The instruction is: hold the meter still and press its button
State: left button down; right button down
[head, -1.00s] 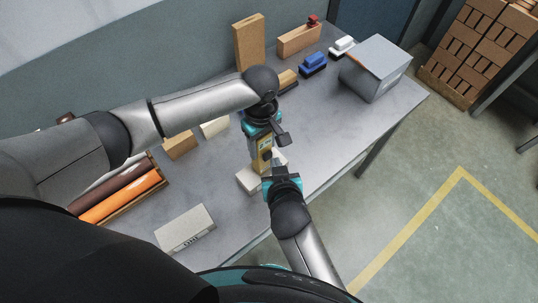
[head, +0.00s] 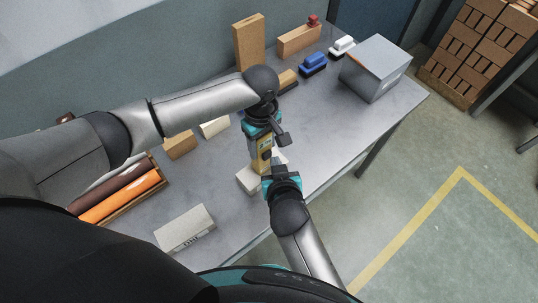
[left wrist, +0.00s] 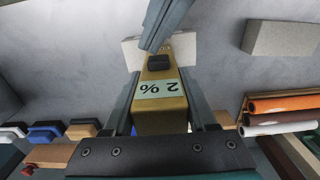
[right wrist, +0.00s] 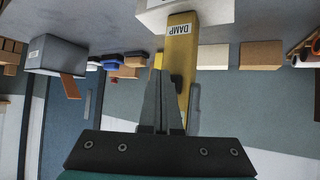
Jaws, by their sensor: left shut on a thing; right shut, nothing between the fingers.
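The yellow meter (left wrist: 160,115) is held between the fingers of my left gripper (head: 263,142), which is shut on it. Its display (left wrist: 158,89) reads "2 %", upside down in the left wrist view. The dark button (left wrist: 158,63) sits beyond the display. In the right wrist view the meter (right wrist: 180,52) shows a "DAMP" label, and its end is at a pale block (right wrist: 215,12); I cannot tell whether they touch. My right gripper (head: 279,172) is shut and empty. Its fingertips are close to the button; contact cannot be made out.
Another pale block (head: 185,228) lies at the table's near side. A tray with orange and brown rolls (head: 125,200) is at the left. Wooden blocks, a blue-topped brush-like item (head: 313,64) and a grey box (head: 376,68) stand farther back. The table's right half is mostly clear.

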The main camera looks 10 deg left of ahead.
jog(key=shift+a+r+y, duration=0.3)
jog(key=shift+a+r, duration=0.2)
jog(key=shift+a, duration=0.15)
jog(key=shift+s+d+r, duration=0.15)
jog(key=shift+s+d, duration=0.3)
jog(key=shift+s, duration=0.3)
jog(key=s+d, duration=0.2)
jog(key=d, duration=0.2)
jog(key=shift+s+d, duration=0.2)
jog(key=shift+s, duration=0.2)
jog(key=shift+d, duration=0.1)
